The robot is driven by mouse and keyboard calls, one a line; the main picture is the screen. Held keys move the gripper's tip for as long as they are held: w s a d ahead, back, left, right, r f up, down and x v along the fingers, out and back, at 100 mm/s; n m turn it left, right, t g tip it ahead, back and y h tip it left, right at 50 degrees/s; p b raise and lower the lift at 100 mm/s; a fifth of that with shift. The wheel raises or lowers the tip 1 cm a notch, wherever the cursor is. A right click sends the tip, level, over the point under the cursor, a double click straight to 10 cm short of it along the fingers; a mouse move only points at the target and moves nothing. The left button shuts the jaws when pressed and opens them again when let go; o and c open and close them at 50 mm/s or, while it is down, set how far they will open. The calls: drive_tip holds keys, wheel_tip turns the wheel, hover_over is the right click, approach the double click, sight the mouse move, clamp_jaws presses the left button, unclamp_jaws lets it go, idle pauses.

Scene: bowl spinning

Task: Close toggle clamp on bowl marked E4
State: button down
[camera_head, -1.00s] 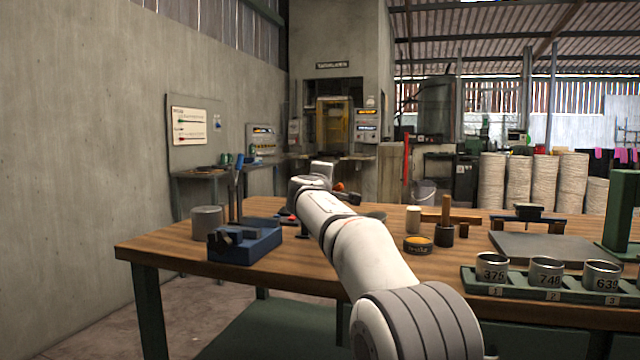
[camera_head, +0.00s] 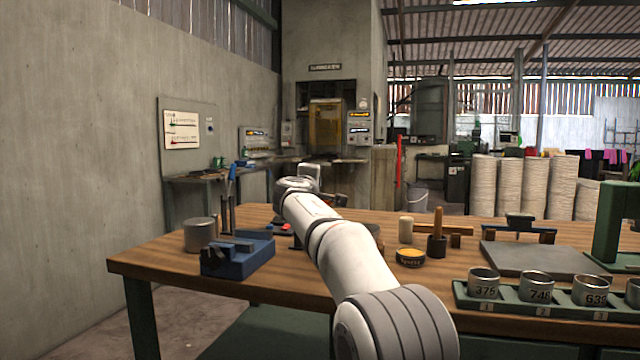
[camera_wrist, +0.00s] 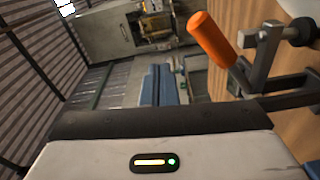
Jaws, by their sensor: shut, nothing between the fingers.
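A toggle clamp shows at the upper right of the wrist view, with an orange handle (camera_wrist: 212,38) and grey metal links (camera_wrist: 262,75) over brown wood. The handle stands tilted, just beyond the dark front edge of my gripper (camera_wrist: 155,118), with a gap between them. In the head view my arm reaches over the bench, and my gripper (camera_head: 308,172) is at its far end, partly hidden by my wrist. It is shut and empty. I cannot make out a bowl marked E4; my arm covers part of the bench there.
The wooden bench (camera_head: 150,262) carries a blue fixture (camera_head: 236,258) and a grey cylinder (camera_head: 199,235) at left. At right are a yellow-topped tin (camera_head: 410,257), a grey plate (camera_head: 535,258) and a green rack (camera_head: 520,302) with numbered cups. A wall stands at left.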

drive_tip(key=b+v, duration=0.2)
drive_tip(key=v, duration=0.8)
drive_tip(key=shift+a, duration=0.35)
drive_tip(key=shift+w+d, duration=0.1)
drive_tip(key=shift+w, duration=0.05)
drive_tip(key=s+d+m+g+p, duration=0.75)
drive_tip(key=s+d+p, duration=0.7)
drive_tip(key=p, duration=0.25)
drive_tip(key=s+f+m+g+y+p, duration=0.2)
drive_tip(key=s+p, duration=0.6)
drive_tip(key=s, duration=0.6)
drive_tip(key=s+f+m+g+y+p, duration=0.2)
drive_tip(key=s+m+g+p, duration=0.2)
drive_tip(key=s+p, duration=0.4)
drive_tip(key=s+g, duration=0.1)
drive_tip(key=s, duration=0.5)
drive_tip(key=shift+y, duration=0.3)
